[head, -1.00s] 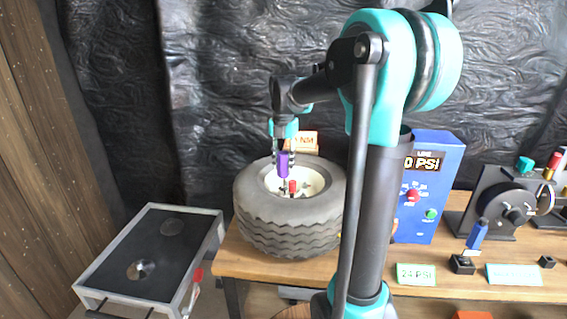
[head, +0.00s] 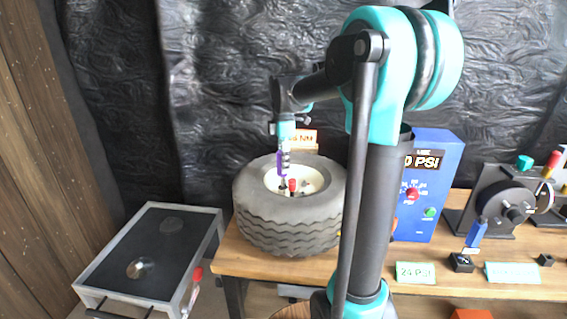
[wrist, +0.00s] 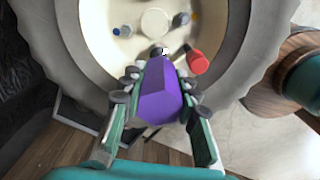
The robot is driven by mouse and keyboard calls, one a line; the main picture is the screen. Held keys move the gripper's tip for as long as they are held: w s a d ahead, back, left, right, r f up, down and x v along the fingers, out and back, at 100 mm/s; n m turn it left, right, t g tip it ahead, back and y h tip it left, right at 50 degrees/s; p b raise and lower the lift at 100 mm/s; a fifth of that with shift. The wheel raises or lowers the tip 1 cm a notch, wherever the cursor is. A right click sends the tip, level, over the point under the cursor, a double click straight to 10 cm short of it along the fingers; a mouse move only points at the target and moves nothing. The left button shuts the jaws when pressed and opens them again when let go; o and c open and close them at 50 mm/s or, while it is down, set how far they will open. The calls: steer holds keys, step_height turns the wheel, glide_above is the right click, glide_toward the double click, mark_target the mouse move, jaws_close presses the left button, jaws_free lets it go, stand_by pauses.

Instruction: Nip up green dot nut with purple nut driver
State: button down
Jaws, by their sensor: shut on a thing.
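The purple nut driver (head: 281,166) is upright in my gripper (head: 283,158), over the hub of the tyre (head: 290,222). In the wrist view, the purple handle (wrist: 160,92) is between both fingers of my gripper (wrist: 162,84), which is shut on it. The driver's lower end is at a dark nut or stud near the hub's rim; I cannot tell whether it is fully seated. No green dot is visible, so that nut's marking is hidden or too small to see.
Other fasteners, one blue (wrist: 118,29), ring the hub. A blue gauge box (head: 425,190) stands right of the tyre on the wooden bench. A grey cart (head: 150,255) is at the left.

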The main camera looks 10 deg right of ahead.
steer(key=shift+m, duration=1)
steer(key=shift+r, duration=3.3)
steer(key=shift+a, duration=0.1)
